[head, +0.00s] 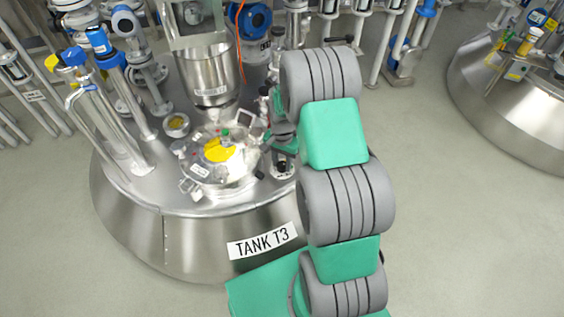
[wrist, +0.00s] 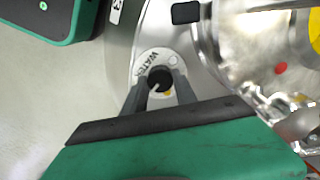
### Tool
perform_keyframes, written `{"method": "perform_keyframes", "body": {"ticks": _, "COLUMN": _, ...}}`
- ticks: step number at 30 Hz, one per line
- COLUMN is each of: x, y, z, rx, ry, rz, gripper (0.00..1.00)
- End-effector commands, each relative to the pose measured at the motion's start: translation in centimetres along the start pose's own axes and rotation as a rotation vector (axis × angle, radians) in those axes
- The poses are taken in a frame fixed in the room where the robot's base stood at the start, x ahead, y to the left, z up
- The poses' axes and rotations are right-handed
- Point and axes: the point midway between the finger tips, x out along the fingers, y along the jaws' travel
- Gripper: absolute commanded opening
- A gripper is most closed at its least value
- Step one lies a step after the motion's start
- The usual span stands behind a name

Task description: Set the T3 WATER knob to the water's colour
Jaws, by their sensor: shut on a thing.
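The black WATER knob (wrist: 160,78) sits on a pale round plate (wrist: 147,68) lettered WATER in the wrist view. The plate has a pale dot at upper right and a yellow-amber dot below the knob. A small light mark shows on the knob's lower left. My gripper (wrist: 161,86) is shut on the knob, one dark finger on each side. In the head view my arm hides most of the gripper.
A steel vessel (head: 210,72) and pipes with blue fittings (head: 97,42) stand on the tank top. A small round cup (head: 176,124) is left of the hatch. Another tank (head: 520,100) stands at right. The floor between the tanks is clear.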

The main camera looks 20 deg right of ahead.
Motion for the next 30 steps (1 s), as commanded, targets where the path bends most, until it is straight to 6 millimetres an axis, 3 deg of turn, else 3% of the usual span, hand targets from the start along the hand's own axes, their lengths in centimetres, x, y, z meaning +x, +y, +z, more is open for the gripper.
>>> {"method": "perform_keyframes", "body": {"ticks": 14, "x": -0.12, "y": -0.02, "z": -0.02, "rx": -0.085, "ry": 0.000, "rz": 0.000, "gripper": 0.00}}
{"method": "perform_keyframes", "body": {"ticks": 30, "x": -0.12, "y": 0.04, "z": 0.03, "rx": -0.540, "ry": -0.001, "rz": 0.000, "gripper": 0.00}}
